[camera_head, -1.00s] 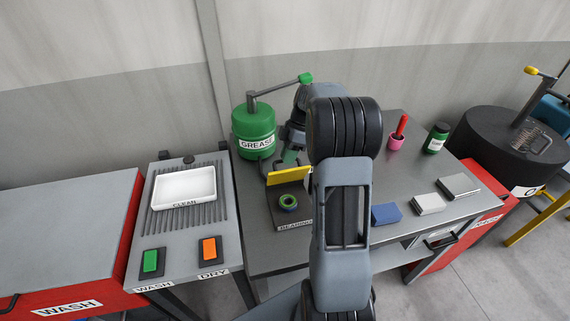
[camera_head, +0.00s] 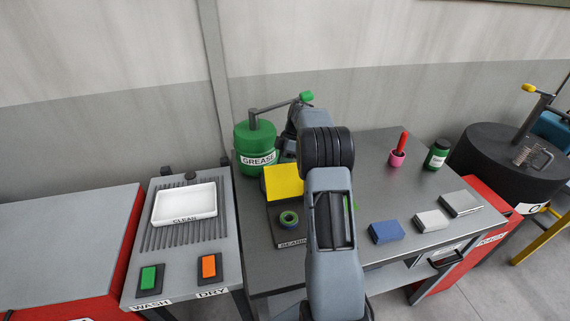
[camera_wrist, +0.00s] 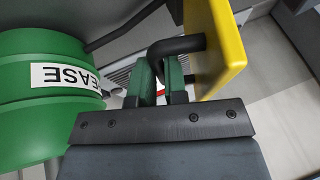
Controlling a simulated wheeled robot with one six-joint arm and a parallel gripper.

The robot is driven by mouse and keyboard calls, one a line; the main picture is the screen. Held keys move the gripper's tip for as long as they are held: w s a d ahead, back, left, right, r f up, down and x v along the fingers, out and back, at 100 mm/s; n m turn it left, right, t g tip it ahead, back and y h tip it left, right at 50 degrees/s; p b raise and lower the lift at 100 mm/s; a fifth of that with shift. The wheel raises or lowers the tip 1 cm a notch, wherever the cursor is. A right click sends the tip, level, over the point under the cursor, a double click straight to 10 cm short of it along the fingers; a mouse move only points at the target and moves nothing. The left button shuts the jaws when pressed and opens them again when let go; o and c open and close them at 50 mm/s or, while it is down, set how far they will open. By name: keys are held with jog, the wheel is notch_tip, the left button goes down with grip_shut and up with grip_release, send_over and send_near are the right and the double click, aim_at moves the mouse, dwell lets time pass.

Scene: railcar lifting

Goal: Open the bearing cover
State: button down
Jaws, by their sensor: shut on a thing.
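The bearing cover is a yellow plate (camera_head: 284,183) that stands raised at the back of the dark bearing base in the head view. In the wrist view the yellow cover (camera_wrist: 219,48) is seen edge-on, with a black bent handle (camera_wrist: 176,46) on its face. My gripper (camera_wrist: 160,78) is shut on that handle with its green fingers. In the head view my arm hides the gripper.
A green grease drum (camera_head: 255,148) with a lever stands close behind and left of the cover; it also fills the left of the wrist view (camera_wrist: 40,105). Blue (camera_head: 387,232) and grey blocks (camera_head: 432,220) lie to the right on the table. A white tray (camera_head: 185,204) stands left.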

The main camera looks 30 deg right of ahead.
jog(key=shift+w+f, duration=0.1)
jog(key=shift+f, duration=0.55)
jog(key=c, duration=1.5)
grip_release()
jog(key=shift+w, duration=0.1)
jog(key=shift+c, duration=0.2)
jog(key=shift+o, duration=0.7)
jog(key=shift+w+f, duration=0.4)
jog(key=shift+w, duration=0.05)
jog(key=o, duration=0.3)
jog(key=shift+w+d+f, duration=0.1)
jog(key=shift+w+f, duration=0.05)
jog(key=shift+w, duration=0.15)
jog(key=shift+s+r, duration=0.25)
jog(key=shift+s, duration=0.15)
jog(key=shift+c, duration=0.3)
jog(key=shift+w, duration=0.1)
jog(key=shift+d+r, duration=0.15)
jog(key=shift+r, duration=0.05)
